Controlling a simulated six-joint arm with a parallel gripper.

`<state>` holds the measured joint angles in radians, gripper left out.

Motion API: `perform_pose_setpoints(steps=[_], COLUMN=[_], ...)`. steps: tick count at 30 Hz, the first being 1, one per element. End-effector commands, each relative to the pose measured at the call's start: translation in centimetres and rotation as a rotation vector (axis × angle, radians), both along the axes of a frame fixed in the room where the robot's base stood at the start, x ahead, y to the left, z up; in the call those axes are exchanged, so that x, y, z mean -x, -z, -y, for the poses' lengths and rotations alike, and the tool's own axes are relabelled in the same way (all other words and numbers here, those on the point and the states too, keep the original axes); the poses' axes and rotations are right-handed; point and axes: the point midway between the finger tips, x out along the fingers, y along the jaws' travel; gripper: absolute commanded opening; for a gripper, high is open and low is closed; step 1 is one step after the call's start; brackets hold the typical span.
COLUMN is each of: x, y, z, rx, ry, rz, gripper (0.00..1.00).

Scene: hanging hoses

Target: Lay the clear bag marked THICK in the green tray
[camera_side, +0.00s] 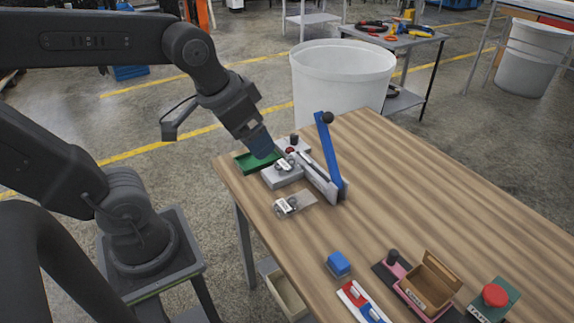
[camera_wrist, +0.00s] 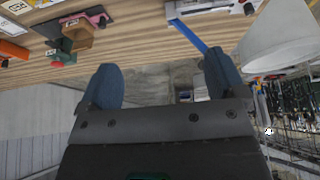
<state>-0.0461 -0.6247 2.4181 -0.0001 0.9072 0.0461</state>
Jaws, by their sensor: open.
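The green tray (camera_side: 244,165) lies at the table's far left edge in the side view, partly hidden by my gripper (camera_side: 264,150). One clear bag (camera_side: 305,198) with small metal-looking parts and a white label lies flat on the wood. Another labelled bundle (camera_side: 284,164) sits on the grey block of a blue-handled device, right of the tray. Both labels are too small to read, so I cannot tell which is marked THICK. My gripper points down beside the tray and the device. In the wrist view its fingers (camera_wrist: 163,78) are wide apart with nothing between them.
The device's blue lever (camera_side: 328,150) stands upright close to my gripper. A blue block (camera_side: 339,264), a red-and-white item (camera_side: 362,302), a brown open box (camera_side: 430,286) and a red-knobbed green block (camera_side: 494,296) stand nearer. A white bin (camera_side: 342,80) stands behind. The table's right middle is clear.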

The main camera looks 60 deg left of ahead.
Motion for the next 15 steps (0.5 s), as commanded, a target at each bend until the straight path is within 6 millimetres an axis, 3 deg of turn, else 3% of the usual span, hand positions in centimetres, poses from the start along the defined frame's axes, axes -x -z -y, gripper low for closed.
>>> perform_pose_setpoints(steps=[8,15], x=[-8.8,-15.4], y=[1.4,6.0], z=[-5.2,-11.6], rx=[-0.03,-0.019], ry=[-0.017,-0.015], rz=[-0.175,-0.318], gripper=[0.89,0.89])
